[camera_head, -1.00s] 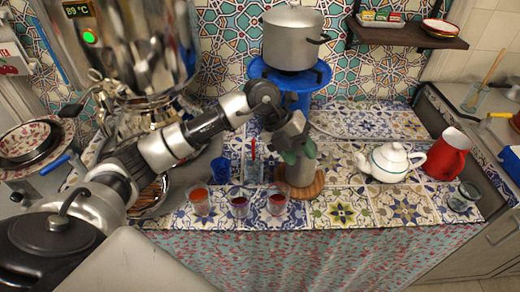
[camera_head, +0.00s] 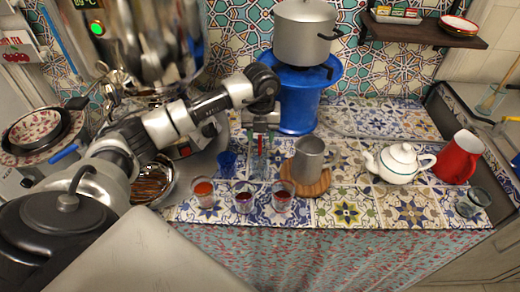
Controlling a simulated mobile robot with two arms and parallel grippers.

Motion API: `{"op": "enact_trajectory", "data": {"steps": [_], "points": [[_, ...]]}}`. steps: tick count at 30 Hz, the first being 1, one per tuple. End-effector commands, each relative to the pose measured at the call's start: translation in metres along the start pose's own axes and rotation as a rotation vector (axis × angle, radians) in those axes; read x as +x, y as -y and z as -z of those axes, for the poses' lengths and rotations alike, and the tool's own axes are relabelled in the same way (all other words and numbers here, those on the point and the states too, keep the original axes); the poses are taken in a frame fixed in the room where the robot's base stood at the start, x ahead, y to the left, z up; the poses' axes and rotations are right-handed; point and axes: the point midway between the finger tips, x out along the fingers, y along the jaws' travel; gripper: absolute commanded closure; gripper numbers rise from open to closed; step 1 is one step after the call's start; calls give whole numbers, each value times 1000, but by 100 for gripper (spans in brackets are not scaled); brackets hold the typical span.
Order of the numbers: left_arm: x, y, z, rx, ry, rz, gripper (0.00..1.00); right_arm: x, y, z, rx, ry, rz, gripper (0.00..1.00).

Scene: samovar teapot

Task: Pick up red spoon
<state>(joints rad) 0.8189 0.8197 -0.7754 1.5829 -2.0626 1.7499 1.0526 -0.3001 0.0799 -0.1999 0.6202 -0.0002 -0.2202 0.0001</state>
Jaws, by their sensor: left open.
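The red spoon (camera_head: 260,146) stands upright in a clear glass (camera_head: 259,168) on the tiled counter. Only its narrow red upper part shows clearly. My left gripper (camera_head: 261,136) points down directly over the glass, open. The red spoon's top shows between its fingers in this view; I cannot tell whether they touch it. My right gripper is not in view.
Three glasses of red or orange drink, including the middle one (camera_head: 243,198), stand in front. A metal mug (camera_head: 308,160) on a wooden coaster is to the right, a blue cup (camera_head: 227,163) to the left. A blue stand (camera_head: 299,108) with a pot is behind.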

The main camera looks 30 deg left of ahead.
Motion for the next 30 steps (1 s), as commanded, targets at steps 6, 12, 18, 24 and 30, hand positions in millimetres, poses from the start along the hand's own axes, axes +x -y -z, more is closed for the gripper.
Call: {"op": "enact_trajectory", "data": {"steps": [6, 12, 18, 24, 30], "points": [[29, -2, -1, 0, -2, 0, 54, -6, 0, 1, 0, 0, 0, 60], [34, -2, -1, 1, 0, 1, 54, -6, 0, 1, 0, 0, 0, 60], [33, -2, -1, 0, 0, 1, 71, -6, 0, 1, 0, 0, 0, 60], [33, -2, -1, 0, 0, 0, 100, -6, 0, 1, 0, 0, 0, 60], [33, -2, -1, 0, 0, 1, 100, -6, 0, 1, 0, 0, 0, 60]]}}
